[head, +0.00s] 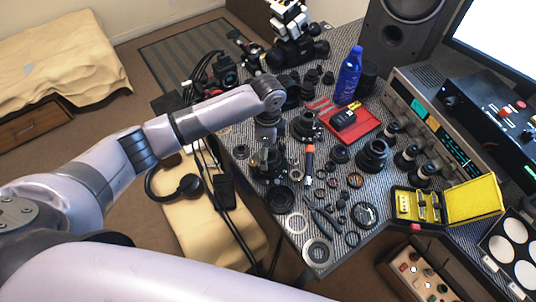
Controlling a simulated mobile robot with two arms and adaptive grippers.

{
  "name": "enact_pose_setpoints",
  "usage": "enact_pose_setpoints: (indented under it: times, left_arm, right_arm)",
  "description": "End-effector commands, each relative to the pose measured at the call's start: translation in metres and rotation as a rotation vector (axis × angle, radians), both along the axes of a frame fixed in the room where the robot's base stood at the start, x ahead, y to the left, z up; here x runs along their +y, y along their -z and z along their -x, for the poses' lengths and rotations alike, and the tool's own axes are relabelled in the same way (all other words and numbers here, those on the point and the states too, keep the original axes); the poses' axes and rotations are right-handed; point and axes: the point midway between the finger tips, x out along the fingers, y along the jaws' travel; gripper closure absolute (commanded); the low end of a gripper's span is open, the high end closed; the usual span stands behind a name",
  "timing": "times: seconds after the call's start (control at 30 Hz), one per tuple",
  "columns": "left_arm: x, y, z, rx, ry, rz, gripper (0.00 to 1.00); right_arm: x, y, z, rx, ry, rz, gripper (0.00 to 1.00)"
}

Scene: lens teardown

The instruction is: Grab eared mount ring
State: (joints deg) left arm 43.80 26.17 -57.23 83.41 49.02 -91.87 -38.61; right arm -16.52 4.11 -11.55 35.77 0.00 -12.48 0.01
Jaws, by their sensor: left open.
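My left arm reaches in from the left, and my left gripper (268,168) points down over the table's near left part. It is open, with its fingers dark and small against dark lens parts. Several rings lie on the table: a pale thin ring (298,222), a wide grey ring (318,252) at the near corner, and a small brownish ring (355,180). I cannot tell which of them is the eared mount ring; ears are too small to make out, and it may be hidden by the gripper. My right gripper is not in view.
Crowded lens parts surround the gripper. An orange-and-black screwdriver (309,163) lies to its right. A red tray (363,133), a blue bottle (348,75) and a yellow case (473,200) stand further right. Black cables (222,215) hang beside the table's left edge.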

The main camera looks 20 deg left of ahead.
Motion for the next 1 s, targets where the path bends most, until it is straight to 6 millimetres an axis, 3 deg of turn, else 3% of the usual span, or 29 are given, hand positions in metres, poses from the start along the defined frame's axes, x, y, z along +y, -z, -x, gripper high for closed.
enact_pose_setpoints:
  times: [0.2,0.43,1.0]
  left_arm:
    - [0.0,0.022,0.0,0.0,0.0,-0.001,0.1]
    - [0.0,0.023,0.0,-0.001,0.0,0.0,0.11]
    - [0.0,0.022,0.0,-0.002,0.0,0.0,0.49]
  right_arm:
    - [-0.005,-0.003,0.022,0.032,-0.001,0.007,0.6]
    - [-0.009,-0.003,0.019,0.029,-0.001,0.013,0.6]
    - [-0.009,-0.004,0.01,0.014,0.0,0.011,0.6]
